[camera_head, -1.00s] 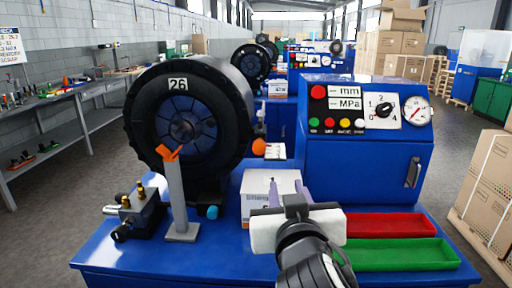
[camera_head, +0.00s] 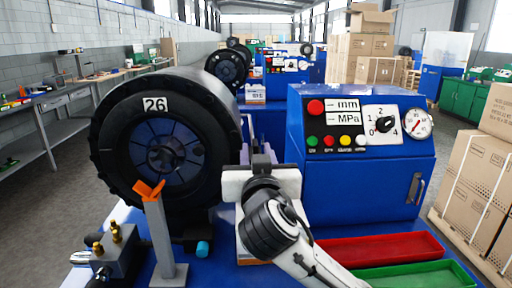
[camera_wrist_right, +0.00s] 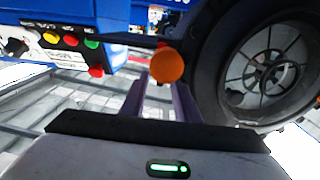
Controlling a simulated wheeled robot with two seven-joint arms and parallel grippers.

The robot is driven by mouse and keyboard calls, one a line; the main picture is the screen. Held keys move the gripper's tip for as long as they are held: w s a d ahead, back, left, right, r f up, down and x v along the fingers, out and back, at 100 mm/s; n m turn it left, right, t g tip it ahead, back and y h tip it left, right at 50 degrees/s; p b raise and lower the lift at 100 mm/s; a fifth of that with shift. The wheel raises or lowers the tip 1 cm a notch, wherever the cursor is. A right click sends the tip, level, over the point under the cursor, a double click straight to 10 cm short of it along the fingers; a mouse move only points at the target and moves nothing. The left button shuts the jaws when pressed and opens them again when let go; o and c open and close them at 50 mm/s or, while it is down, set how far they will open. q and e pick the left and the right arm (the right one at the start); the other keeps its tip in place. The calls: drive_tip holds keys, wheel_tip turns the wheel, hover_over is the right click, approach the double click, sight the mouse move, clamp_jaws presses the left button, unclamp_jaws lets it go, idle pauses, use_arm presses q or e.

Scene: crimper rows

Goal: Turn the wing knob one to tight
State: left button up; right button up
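The wing knob (camera_head: 386,123) is a black knob on a white dial plate marked with numbers, on the blue control box (camera_head: 362,180). I cannot tell its exact setting. A black knob, apparently the same one, shows at the left edge of the right wrist view (camera_wrist_right: 15,47). My right gripper (camera_head: 256,150) is left of the box and in front of it, apart from the knob. In the wrist view its two purple fingers (camera_wrist_right: 158,98) stand apart with nothing held between them. My left gripper is not in view.
The big black crimper head (camera_head: 160,150) stands close left of my right gripper. A grey post with an orange top (camera_head: 160,225) and a metal block (camera_head: 117,255) stand in front of it. Red (camera_head: 380,248) and green (camera_head: 420,275) trays lie below the box.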

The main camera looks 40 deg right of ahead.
drive_tip(key=shift+w+d, duration=0.35)
drive_tip(key=shift+w, duration=0.15)
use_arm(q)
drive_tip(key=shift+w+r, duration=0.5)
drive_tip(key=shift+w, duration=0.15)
use_arm(e)
drive_tip(key=c, duration=0.7)
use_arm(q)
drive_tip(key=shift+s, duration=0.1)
use_arm(e)
clamp_jaws()
